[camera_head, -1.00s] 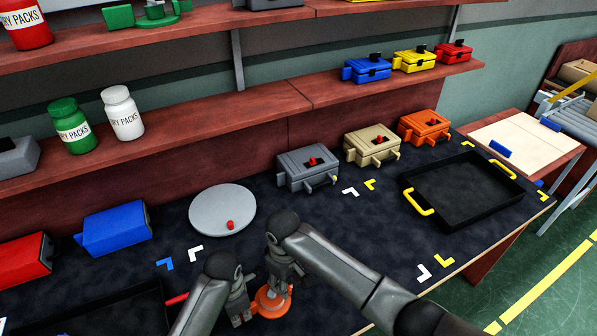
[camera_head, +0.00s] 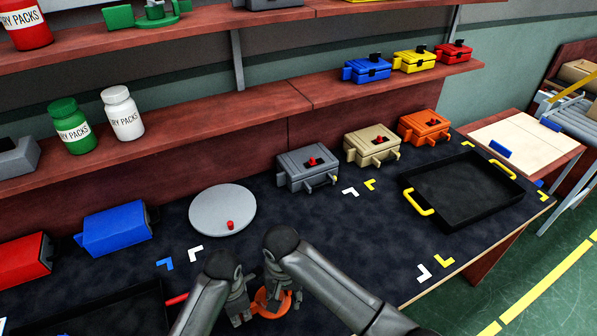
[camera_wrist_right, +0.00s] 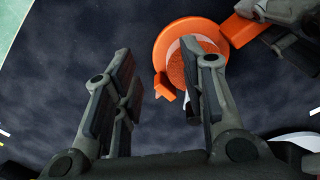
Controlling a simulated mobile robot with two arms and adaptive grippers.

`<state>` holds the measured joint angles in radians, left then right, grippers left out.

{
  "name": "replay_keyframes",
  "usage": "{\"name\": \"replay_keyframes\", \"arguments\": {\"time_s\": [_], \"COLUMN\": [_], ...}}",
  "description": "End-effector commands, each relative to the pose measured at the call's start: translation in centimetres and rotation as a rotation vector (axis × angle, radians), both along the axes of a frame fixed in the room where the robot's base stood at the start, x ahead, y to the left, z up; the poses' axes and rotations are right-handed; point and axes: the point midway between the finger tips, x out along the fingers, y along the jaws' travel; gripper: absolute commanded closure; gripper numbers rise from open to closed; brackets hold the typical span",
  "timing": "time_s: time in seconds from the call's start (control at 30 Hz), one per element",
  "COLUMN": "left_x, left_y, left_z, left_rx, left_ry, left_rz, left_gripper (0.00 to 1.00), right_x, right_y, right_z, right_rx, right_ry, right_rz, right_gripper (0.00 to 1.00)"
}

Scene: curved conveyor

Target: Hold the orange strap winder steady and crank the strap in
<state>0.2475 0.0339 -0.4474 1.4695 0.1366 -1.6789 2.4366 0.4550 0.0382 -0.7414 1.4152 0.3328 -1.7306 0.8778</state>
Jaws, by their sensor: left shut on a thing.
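The orange strap winder (camera_head: 262,301) lies on the dark mat at the front of the bench, partly hidden by my arms. In the right wrist view its round orange body (camera_wrist_right: 165,45) carries a ribbed drum, with a small orange knob (camera_wrist_right: 163,86) at its lower left. My left gripper (camera_head: 241,306) is shut on the winder's orange side tab (camera_wrist_right: 238,29). My right gripper (camera_head: 274,292) is over the winder. Its fingers (camera_wrist_right: 158,85) are apart with the knob showing between them; contact cannot be told. The right finger covers part of the drum.
A grey disc (camera_head: 222,212) with a red knob lies behind the winder. A black tray (camera_head: 462,190) with yellow handles is at the right, another tray (camera_head: 110,310) at the front left. Several coloured boxes line the back.

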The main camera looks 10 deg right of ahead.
Motion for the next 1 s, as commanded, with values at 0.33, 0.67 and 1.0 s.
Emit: {"name": "replay_keyframes", "arguments": {"time_s": [0.33, 0.67, 1.0], "left_x": [0.0, 0.0, 0.0], "left_y": [0.0, 0.0, 0.0], "left_z": [0.0, 0.0, 0.0], "left_rx": [-0.001, -0.001, -0.001], "left_ry": [-0.001, -0.001, -0.001], "left_rz": [0.000, 0.000, 0.000], "left_gripper": [1.00, 1.00, 1.00], "right_x": [-0.5, -0.4, -0.4], "right_y": [0.8, 0.6, 0.5], "right_z": [2.3, 9.0, 12.2], "right_rx": [0.005, 0.001, -0.004], "right_ry": [-0.006, -0.007, -0.008], "right_rz": [-0.223, -0.219, -0.219], "right_gripper": [0.61, 0.61, 0.61]}}
